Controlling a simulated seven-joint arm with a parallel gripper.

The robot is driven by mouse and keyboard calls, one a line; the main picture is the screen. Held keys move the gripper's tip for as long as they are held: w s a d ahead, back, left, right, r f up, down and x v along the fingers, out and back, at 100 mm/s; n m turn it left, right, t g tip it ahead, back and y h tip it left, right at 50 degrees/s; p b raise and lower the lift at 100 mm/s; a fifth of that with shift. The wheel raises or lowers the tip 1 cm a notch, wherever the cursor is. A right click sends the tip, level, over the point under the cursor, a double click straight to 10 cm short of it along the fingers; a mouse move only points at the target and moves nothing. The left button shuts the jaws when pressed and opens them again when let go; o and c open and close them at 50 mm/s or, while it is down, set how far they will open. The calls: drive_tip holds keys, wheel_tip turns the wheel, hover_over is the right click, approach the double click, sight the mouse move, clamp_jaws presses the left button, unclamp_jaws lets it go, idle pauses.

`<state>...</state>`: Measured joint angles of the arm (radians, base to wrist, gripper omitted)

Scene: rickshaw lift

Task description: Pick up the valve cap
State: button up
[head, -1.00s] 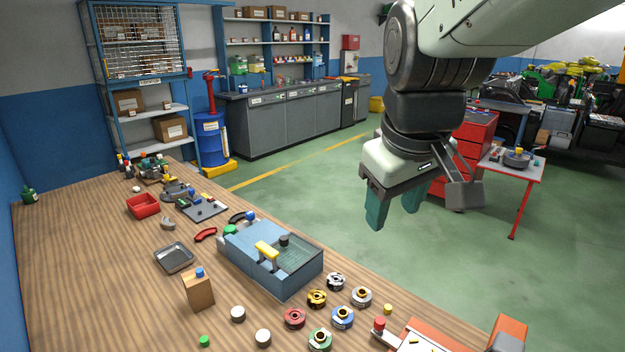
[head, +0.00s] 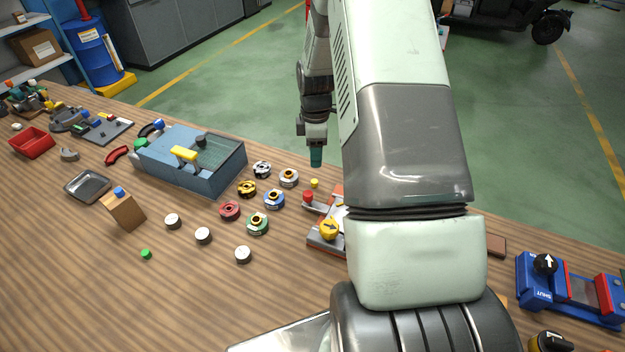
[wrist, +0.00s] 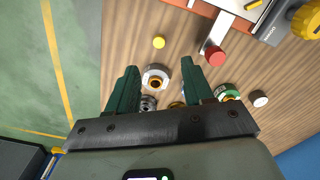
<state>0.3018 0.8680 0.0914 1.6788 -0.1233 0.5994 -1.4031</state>
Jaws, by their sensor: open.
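Several small caps are in view, and I cannot tell for sure which one is the valve cap. A small yellow cap (head: 315,183) stands on the wooden table beside the ring-shaped fittings; it also shows in the wrist view (wrist: 158,42), just beyond my fingertips. A small green cap (head: 146,254) lies alone nearer the front left. A red-topped piece (head: 308,196) sits near the yellow cap, right of my fingers in the wrist view (wrist: 215,56). My gripper (wrist: 159,66) is open and empty above the table, over a silver fitting with a gold centre (wrist: 156,77). In the head view its fingertips (head: 316,156) are partly hidden.
Several coloured ring fittings (head: 257,223) cluster left of my arm. White-topped round pieces (head: 203,235) lie in front of them. A blue-grey box with a yellow handle (head: 220,172) stands behind left.

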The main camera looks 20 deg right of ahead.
sight(314, 181)
wheel_tip(314, 181, down, 10)
drive_tip(key=shift+w+f, duration=0.1)
drive_tip(key=shift+f, duration=0.1)
idle(0.3)
drive_tip(key=c, duration=0.9)
